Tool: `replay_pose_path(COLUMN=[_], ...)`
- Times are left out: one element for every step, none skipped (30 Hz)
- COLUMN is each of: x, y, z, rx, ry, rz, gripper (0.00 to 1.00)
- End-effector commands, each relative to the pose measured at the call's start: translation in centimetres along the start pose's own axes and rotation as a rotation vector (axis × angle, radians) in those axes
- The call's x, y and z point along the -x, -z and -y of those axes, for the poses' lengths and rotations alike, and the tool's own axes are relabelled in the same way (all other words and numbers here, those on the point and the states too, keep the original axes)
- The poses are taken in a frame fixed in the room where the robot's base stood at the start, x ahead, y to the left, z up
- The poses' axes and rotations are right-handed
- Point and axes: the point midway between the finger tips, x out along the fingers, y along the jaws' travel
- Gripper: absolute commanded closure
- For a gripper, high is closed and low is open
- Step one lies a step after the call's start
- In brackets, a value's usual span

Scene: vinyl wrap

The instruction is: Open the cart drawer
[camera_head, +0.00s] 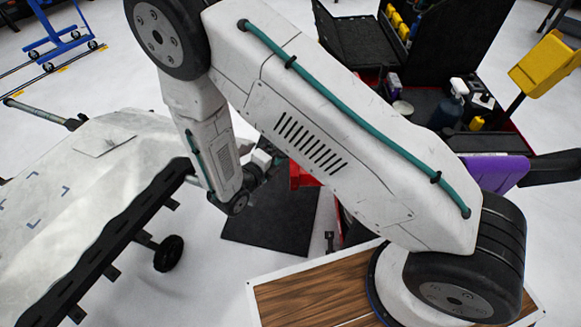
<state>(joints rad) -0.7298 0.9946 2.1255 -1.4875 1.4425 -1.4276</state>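The cart (425,103) is red and black and stands behind my arm at the upper right. Its black top tray holds bottles and small items, and a black case with a raised lid is at its back. A red part (303,176) of the cart shows low on its left side, just right of my gripper; I cannot tell whether it is a drawer front or how far it is out. My gripper (266,160) is small and dark at the end of my folded arm, close to this red part. Its fingers are too unclear to read. My arm hides much of the cart's front.
A large white panel (100,190) on a wheeled stand with a black edge fills the left. A black mat (270,222) lies on the floor below my gripper. A yellow bin (548,65) and a purple piece (497,172) are at right. A blue trolley (62,45) stands far left.

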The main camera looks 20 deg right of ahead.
Motion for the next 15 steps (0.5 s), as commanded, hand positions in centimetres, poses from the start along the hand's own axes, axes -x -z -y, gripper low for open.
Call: replay_pose_path(x=[0.8,1.2,1.6,1.9,2.2,2.5,2.7,2.9,3.1,3.3,3.5,3.6,3.7,3.7,3.8], y=[1.1,1.8,2.5,3.1,3.6,4.2,4.7,5.0,5.5,5.8,6.0,6.3,6.5,6.6,6.7], z=[0.5,0.6,0.8,0.9,0.9,1.1,1.1,1.2,1.2,1.3,1.3,1.4,1.4,1.4,1.4], rx=[0.006,0.006,0.005,0.005,0.005,0.005,0.004,0.004,0.005,0.003,0.003,0.003,0.003,0.003,0.003], ry=[0.007,0.007,0.008,0.008,0.007,0.007,0.007,0.006,0.006,0.005,0.005,0.005,0.005,0.005,0.005], rz=[0.004,0.003,0.003,0.004,0.003,0.002,0.002,0.002,0.002,0.001,0.001,0.0,0.0,0.0,0.0], gripper=[0.34,0.33,0.39,0.6,0.68,0.68,0.68,0.68,0.68,0.68,0.68,0.68,0.68,0.68,0.68])
